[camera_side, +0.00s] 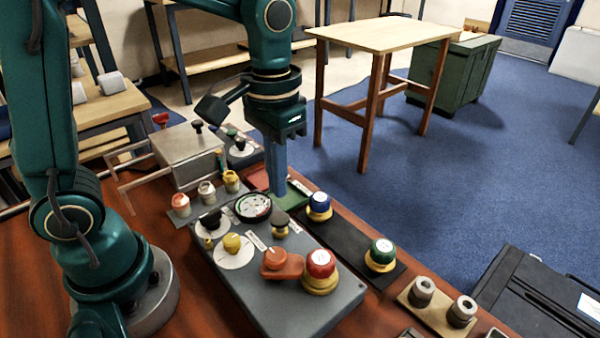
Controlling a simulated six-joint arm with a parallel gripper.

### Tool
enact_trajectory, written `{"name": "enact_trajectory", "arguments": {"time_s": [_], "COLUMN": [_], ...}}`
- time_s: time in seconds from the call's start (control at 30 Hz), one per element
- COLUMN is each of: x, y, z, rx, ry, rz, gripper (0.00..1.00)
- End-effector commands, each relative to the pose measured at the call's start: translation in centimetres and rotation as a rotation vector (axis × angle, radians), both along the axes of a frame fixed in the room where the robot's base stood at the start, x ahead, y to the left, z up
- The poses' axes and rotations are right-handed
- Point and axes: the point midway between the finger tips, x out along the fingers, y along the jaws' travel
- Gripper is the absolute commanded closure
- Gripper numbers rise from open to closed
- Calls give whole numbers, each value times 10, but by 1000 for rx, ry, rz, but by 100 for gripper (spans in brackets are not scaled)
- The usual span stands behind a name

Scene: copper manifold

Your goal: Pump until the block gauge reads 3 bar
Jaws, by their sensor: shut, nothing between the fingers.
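My gripper (279,192) is shut and empty. It points straight down, with its fingertips just behind the round gauge and over or near a green pad; I cannot tell whether it touches anything. The gauge (253,207) has a dark rim and a pale face and sits on the grey block (306,312). Its reading is too small to make out. The block also carries a black knob (211,219), a yellow knob (232,243), an orange lever (281,264) and a large red button on a yellow base (320,264). Which control is the pump is not clear.
A blue knob (319,206) and a green knob (381,254) stand on a dark strip right of the block. A metal box (184,154) with small knobs stands at the left. Two metal cylinders sit at the front right. The wooden table's right edge borders blue carpet.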

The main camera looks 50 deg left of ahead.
Motion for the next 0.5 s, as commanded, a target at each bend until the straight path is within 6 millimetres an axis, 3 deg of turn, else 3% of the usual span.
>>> {"name": "enact_trajectory", "arguments": {"time_s": [0.2, 0.5], "x": [-1, 0], "y": [0, 0], "z": [-33, -47], "rx": [-1, -2], "ry": [3, -2], "rz": [0, 0], "gripper": [100, 100]}}
